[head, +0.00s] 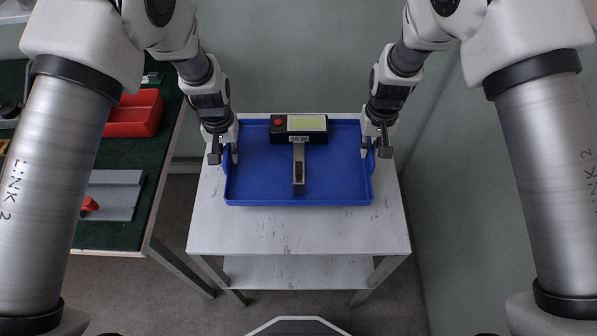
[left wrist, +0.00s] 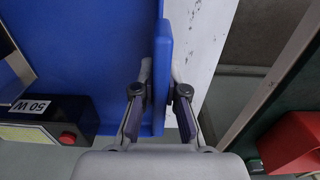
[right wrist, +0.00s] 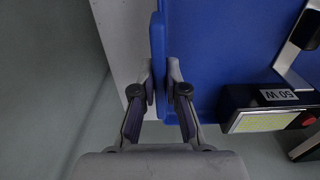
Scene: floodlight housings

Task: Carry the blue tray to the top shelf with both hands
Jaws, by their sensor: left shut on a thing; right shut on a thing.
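The blue tray (head: 250,190) is over the top board of a pale, scuffed two-level stand (head: 300,235). It looks level; I cannot tell whether it touches the board. On it lies a black device (head: 299,129) with a red button, a yellowish panel, a "50 W" label and a metal bar pointing toward me. My left gripper (head: 229,155) is shut on the tray's left wall, which shows between its fingers in the left wrist view (left wrist: 162,75). My right gripper (head: 373,151) is shut on the right wall, also seen in the right wrist view (right wrist: 158,60).
The stand's lower shelf (head: 297,271) looks empty. At left is a table with a dark green top (head: 125,180), carrying a red bin (head: 132,114) and a grey plate (head: 112,196) with a small red part. Grey-green walls stand close behind and at right.

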